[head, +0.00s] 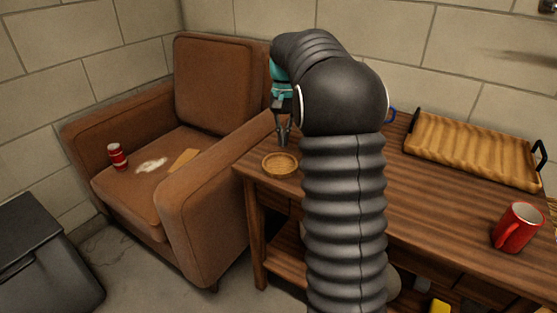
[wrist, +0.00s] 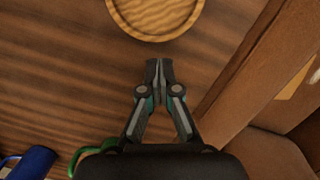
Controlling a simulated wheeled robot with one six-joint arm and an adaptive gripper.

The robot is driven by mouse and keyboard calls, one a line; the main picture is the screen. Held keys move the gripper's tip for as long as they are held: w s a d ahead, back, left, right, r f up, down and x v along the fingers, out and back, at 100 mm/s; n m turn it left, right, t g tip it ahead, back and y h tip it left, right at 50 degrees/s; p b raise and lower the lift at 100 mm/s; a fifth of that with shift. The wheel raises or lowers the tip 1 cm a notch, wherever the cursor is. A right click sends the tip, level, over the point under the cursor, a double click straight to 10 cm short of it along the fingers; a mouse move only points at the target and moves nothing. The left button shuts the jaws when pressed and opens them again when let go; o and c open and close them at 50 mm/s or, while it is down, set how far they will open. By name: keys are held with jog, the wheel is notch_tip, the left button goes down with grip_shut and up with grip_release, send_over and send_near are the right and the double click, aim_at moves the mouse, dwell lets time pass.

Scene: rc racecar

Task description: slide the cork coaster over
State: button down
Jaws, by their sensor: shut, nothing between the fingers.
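The cork coaster (head: 280,164) is a round, tan disc with a raised rim. It lies on the wooden table near its left end, close to the edge. In the wrist view the coaster (wrist: 157,14) is partly cut off at the top. My gripper (head: 283,142) points down above the table, just behind the coaster in the head view. In the wrist view my gripper (wrist: 159,64) has its fingertips together with nothing between them. A strip of bare table shows between the fingertips and the coaster there.
A wooden tray (head: 472,150) and a red mug (head: 518,228) stand on the table (head: 420,205) to the right. A blue mug (wrist: 32,163) and a green ring-shaped part (wrist: 92,157) show near my gripper's base. A brown armchair (head: 205,170) adjoins the table's left end, holding a red can (head: 117,156).

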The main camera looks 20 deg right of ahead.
aim_at(278, 167)
jog(key=s+a, duration=0.1)
jog(key=s, duration=0.1)
jog(key=s+a, duration=0.3)
jog(key=s, duration=0.1)
jog(key=shift+s+a+b, duration=0.15)
jog(key=shift+s+b, duration=0.2)
jog(key=shift+b, duration=0.05)
jog(key=shift+f, duration=0.85)
